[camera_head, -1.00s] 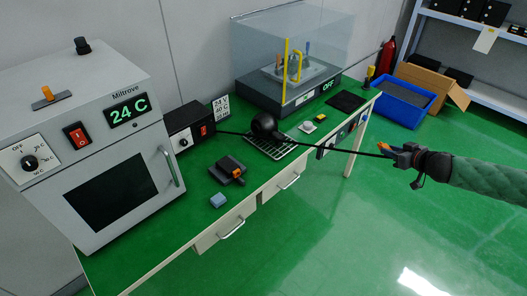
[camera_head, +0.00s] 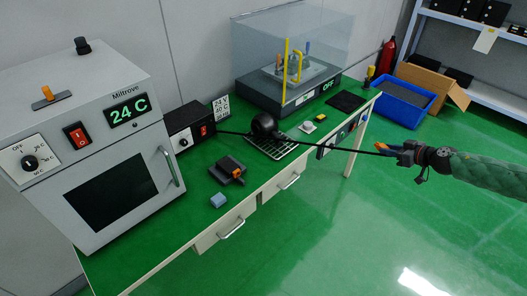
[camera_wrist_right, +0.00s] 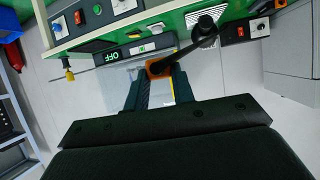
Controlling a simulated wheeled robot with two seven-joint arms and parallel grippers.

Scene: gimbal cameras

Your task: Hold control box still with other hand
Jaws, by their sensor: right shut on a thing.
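The control box (camera_head: 191,127), black with a red switch and a knob, stands on the green worktop beside the oven. It also shows in the wrist view (camera_wrist_right: 247,31) at the upper right. My right gripper (camera_head: 393,151) is out in front of the bench, well to the right of the box. In the wrist view my right gripper (camera_wrist_right: 160,84) is shut on a black thing with an orange end (camera_wrist_right: 157,68). A thin black line runs from the box past a round black part (camera_head: 263,125) to this gripper. No gripper touches the box. My left gripper is not in view.
A Miltrove oven (camera_head: 105,150) stands left of the box. A clear-covered machine (camera_head: 290,70) stands behind. The floor in front is clear.

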